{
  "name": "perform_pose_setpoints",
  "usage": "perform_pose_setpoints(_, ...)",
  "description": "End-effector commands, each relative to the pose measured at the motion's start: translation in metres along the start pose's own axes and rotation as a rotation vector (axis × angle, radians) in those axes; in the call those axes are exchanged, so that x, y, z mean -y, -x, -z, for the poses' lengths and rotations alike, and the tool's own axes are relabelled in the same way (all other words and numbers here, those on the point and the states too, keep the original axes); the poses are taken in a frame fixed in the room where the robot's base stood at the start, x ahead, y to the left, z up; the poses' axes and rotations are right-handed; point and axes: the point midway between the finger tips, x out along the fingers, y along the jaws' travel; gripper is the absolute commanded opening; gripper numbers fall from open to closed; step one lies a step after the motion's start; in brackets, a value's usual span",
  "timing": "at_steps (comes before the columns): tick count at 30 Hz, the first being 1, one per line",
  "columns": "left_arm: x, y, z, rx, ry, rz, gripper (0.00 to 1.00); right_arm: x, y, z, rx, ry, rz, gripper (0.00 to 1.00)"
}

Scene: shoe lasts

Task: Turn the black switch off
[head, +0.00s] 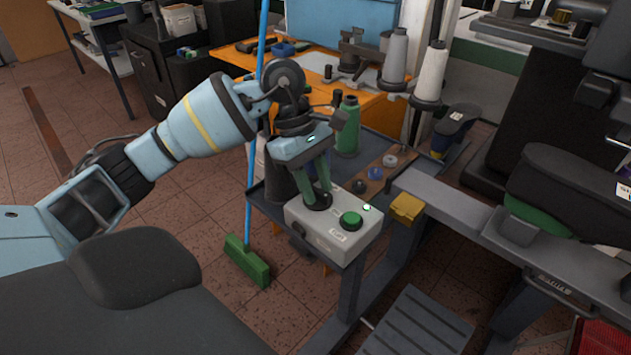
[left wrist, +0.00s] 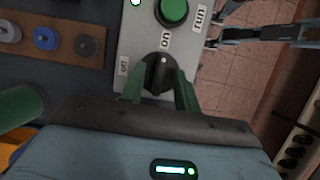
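The black switch (left wrist: 158,72) is a round knob on a light grey control box (head: 335,232). Its white mark points at the "on" label; an "off" label sits to the left in the left wrist view. My left gripper (head: 317,192) points down at the knob from above. Its two green fingers (left wrist: 160,88) stand on either side of the knob and appear closed on it; the knob is partly hidden between them. In the head view the switch (head: 317,202) shows at the fingertips.
A green button (head: 351,221) and a small lit lamp (head: 367,208) are on the box beside the switch. A green bottle (head: 348,128) and a board with several coloured knobs (head: 375,173) stand behind. A blue-handled green broom (head: 246,262) is left of the box.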

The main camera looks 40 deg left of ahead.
Motion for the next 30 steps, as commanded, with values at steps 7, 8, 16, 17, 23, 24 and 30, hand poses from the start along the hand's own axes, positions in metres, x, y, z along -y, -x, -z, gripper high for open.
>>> perform_pose_setpoints(7,0.0001,0.0000,-0.0001,0.000,0.000,0.000,0.21,-0.0001,0.0003,0.0024,-0.005,0.000,0.000,0.36)
perform_pose_setpoints(8,0.0001,0.0000,-0.0001,0.000,0.000,0.000,0.17,-0.0001,0.0003,0.0025,-0.005,0.000,0.000,0.36)
perform_pose_setpoints(16,0.0001,0.0002,-0.0001,0.000,0.000,0.000,0.00,-0.0002,0.0003,0.0027,-0.005,-0.001,-0.001,0.36)
perform_pose_setpoints(17,0.0001,0.0002,-0.0001,0.000,0.001,0.000,0.00,-0.0002,0.0003,0.0027,-0.005,-0.001,-0.001,0.36)
perform_pose_setpoints(23,0.0006,0.0004,0.0001,0.000,0.024,-0.009,0.00,-0.0002,0.0005,0.0032,-0.006,-0.001,-0.001,0.36)
perform_pose_setpoints(24,0.0007,0.0004,0.0001,0.000,0.036,-0.014,0.00,-0.0003,0.0007,0.0034,-0.006,-0.001,-0.001,0.36)
perform_pose_setpoints(30,0.0013,0.0004,-0.0002,0.001,0.135,-0.056,0.00,-0.0003,0.0015,0.0041,-0.006,0.000,-0.001,0.36)
